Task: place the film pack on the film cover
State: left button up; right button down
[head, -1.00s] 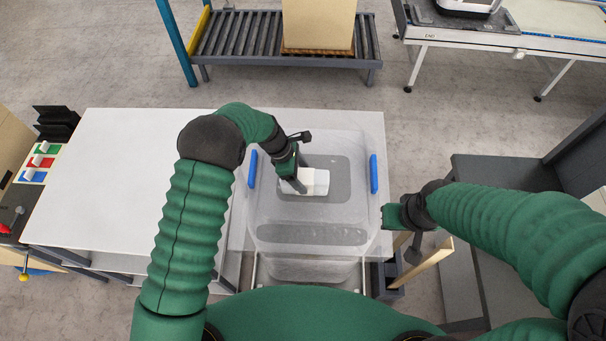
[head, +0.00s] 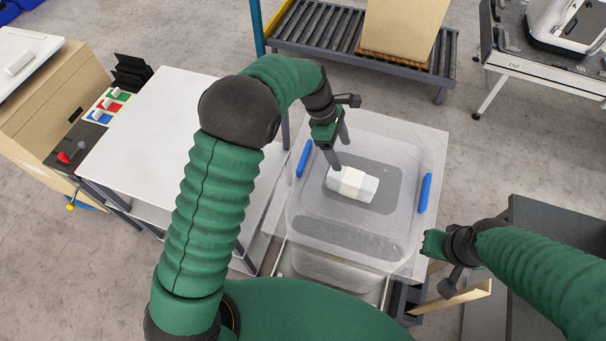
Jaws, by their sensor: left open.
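The film pack (head: 352,184), a small white block with a cream band, lies on the film cover (head: 318,222). The film cover is a clear, see-through sheet over a bin, with a blue handle on its left (head: 304,158) and another on its right (head: 425,193). A grey patch of the cover shows around the pack. My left gripper (head: 341,151) is open and empty, just behind and to the left of the pack, with its fingers apart from it. My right gripper (head: 436,254) is at the right, beyond the cover's front right corner; its jaws are not clear.
A white table (head: 150,130) stands left of the bin, with colored switches (head: 107,106) at its far left. A roller conveyor (head: 320,28) with a cardboard box (head: 404,28) is behind. A dark grey bench (head: 540,225) is at the right. Grey floor lies between them.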

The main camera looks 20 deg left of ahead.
pick_arm(q)
jog(key=s+a+r+m+t+y, duration=0.1)
jog(key=s+a+m, duration=0.3)
jog(key=s+m, duration=0.25)
jog(key=s+a+m+t+y, duration=0.1)
jog(key=s+a+m+y, duration=0.1)
jog(key=s+a+m, duration=0.45)
jog(key=s+a+r+m+t+y, duration=0.1)
jog(key=s+a+m, duration=0.1)
jog(key=s+m, duration=0.5)
notch_tip(320, 180, down, 6)
jog(key=s+n+b, duration=0.1)
jog(key=n+b, duration=0.1)
jog(key=b, duration=0.3)
jog(key=shift+d+b, duration=0.3)
jog(key=shift+b, duration=0.1)
pick_arm(e)
jog(key=x, duration=0.2)
jog(key=s+x, duration=0.1)
jog(key=x, duration=0.2)
jog(key=shift+s+d+f, duration=0.1)
jog(key=shift+f, duration=0.35)
